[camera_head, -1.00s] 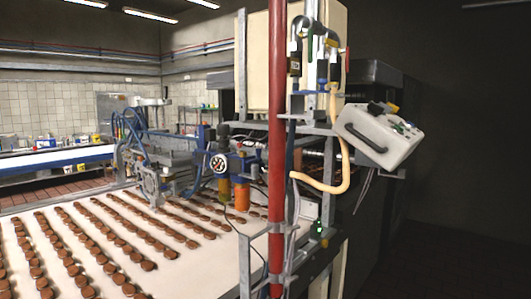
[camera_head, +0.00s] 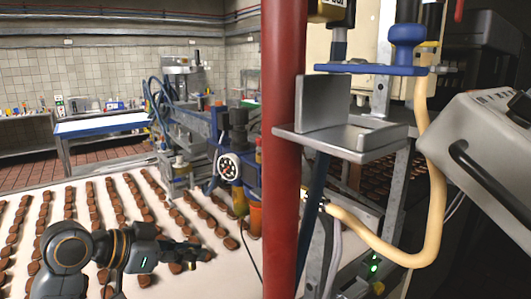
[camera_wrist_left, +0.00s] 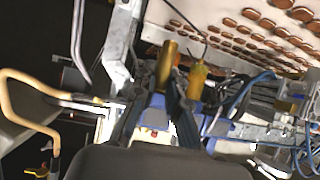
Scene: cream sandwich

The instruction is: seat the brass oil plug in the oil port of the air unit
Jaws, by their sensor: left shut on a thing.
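The air unit, a blue body with a round white gauge (camera_head: 229,167) and amber bowls (camera_head: 255,219), stands behind the red post at the belt's edge. In the left wrist view its amber bowls (camera_wrist_left: 197,80) show just beyond my fingers. My left gripper (camera_head: 203,254) is over the biscuit belt, left of and below the air unit, apart from it. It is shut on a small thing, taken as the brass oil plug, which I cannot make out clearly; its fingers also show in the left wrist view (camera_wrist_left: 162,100). I cannot pick out the oil port. My right gripper is not in view.
The red post (camera_head: 284,150) stands upright close in front and hides part of the air unit. The biscuit belt (camera_head: 150,215) lies at left.

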